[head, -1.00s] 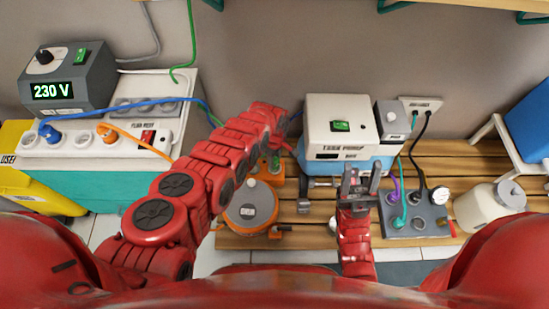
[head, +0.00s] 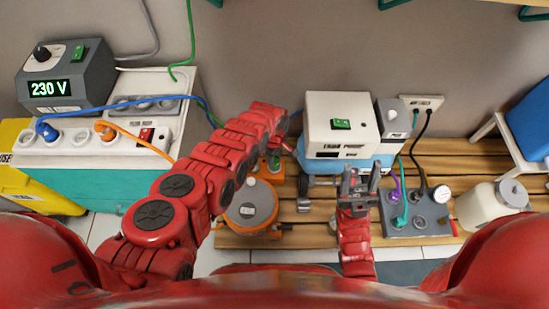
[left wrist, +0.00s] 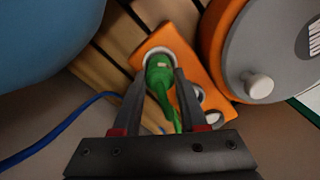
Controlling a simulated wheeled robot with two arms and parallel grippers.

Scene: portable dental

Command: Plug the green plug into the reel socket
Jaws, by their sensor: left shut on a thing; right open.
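The green plug (left wrist: 160,78) is between the fingers of my left gripper (left wrist: 163,74), which is shut on it. In the left wrist view the plug's head lies over a round, pale-rimmed socket at the upper end of the orange reel socket block (left wrist: 194,64). I cannot tell how deep it sits. The round grey and orange reel (left wrist: 262,50) is beside the block. In the head view the reel (head: 250,207) is below my left forearm, which hides most of the left gripper. My right gripper (head: 360,180) is open and empty, in front of the white and blue pump (head: 340,130).
A grey box with several knobs and cables (head: 415,215) is right of my right gripper. A white jar (head: 490,205) stands further right. The power unit reading 230 V (head: 65,80) and a socket panel (head: 90,140) with blue and orange plugs are at the left.

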